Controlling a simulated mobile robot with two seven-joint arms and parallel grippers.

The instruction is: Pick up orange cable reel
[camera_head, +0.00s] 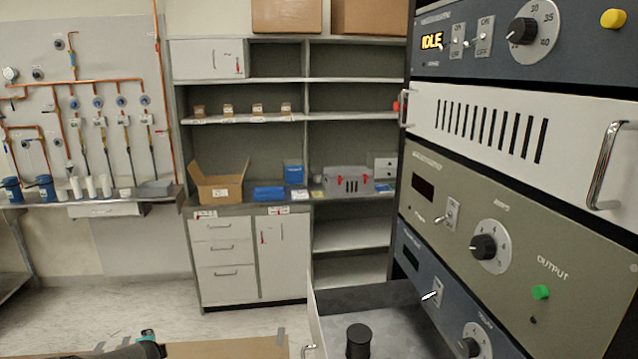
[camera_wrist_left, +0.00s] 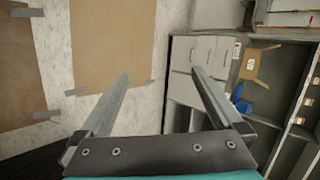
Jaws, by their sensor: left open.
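I cannot make out an orange cable reel in either view. My left gripper (camera_wrist_left: 160,73) is open in the left wrist view, with its two metal fingers spread apart and nothing between them. It points toward the floor and the shelf unit's cabinet. In the head view only a dark and teal part of my arm shows at the bottom left edge. My right gripper is not in view.
An instrument rack (camera_head: 540,200) fills the right side. Its open drawer (camera_head: 395,300) holds a black cylinder (camera_head: 358,341). A shelf unit (camera_head: 300,120) with an open cardboard box (camera_head: 218,186) stands at the back. Brown sheets (camera_wrist_left: 115,40) are taped to the floor.

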